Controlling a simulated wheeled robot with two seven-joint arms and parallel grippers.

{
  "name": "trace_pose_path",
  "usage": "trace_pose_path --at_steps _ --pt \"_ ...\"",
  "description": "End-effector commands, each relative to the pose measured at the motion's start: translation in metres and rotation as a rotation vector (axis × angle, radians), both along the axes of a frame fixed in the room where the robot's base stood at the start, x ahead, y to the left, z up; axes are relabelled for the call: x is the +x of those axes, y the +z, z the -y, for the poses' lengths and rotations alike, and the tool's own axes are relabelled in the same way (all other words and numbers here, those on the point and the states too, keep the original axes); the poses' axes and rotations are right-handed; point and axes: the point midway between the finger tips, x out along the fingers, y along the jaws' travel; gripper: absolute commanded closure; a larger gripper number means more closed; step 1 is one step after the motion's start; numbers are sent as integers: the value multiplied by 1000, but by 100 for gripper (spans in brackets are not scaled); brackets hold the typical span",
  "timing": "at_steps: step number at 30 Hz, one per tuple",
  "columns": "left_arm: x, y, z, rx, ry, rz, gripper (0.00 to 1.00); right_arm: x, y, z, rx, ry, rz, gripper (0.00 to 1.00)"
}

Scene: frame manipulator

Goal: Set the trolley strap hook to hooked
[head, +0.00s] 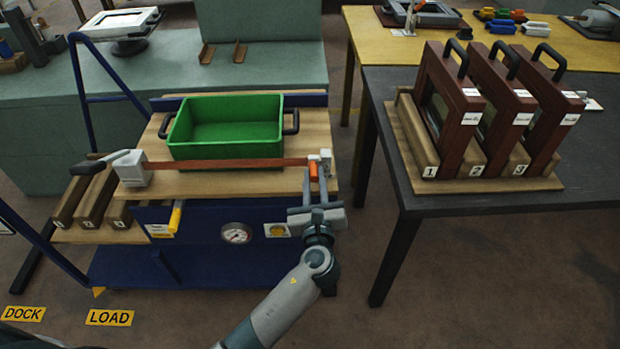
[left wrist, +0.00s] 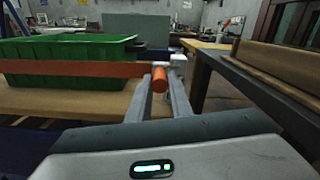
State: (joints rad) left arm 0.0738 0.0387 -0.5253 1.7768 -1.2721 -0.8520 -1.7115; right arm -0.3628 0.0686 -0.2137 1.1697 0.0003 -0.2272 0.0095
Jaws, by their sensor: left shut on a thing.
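The trolley strap (head: 230,163) is a reddish-brown band stretched across the trolley's wooden top in front of a green crate (head: 225,130). It runs from a white buckle block with a lever (head: 133,168) at the left to an orange hook grip (head: 314,172) at the right. A small grey-white post (head: 326,160) stands right beside the grip. My left gripper (head: 315,186) reaches up from the front and is shut on the orange grip, which also shows between the fingers in the left wrist view (left wrist: 160,80). Whether the hook is engaged on the post cannot be told. My right gripper is not in view.
The blue trolley (head: 190,215) has a gauge (head: 236,233) and a yellow handle (head: 175,217) on its front. A dark table (head: 400,215) with three brown frames in a rack stands right, across a floor gap. A green bench (head: 40,130) is behind.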

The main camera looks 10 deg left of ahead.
Motion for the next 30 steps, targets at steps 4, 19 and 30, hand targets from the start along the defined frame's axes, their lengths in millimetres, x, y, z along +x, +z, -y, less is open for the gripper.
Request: trace_pose_path --at_steps 4,19,30 --pt "0 1 3 -3 -6 1 63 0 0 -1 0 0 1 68" --pt "-10 -1 5 -2 -4 0 63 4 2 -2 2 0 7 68" --pt "-67 -2 22 -4 -5 -1 63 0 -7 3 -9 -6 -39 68"
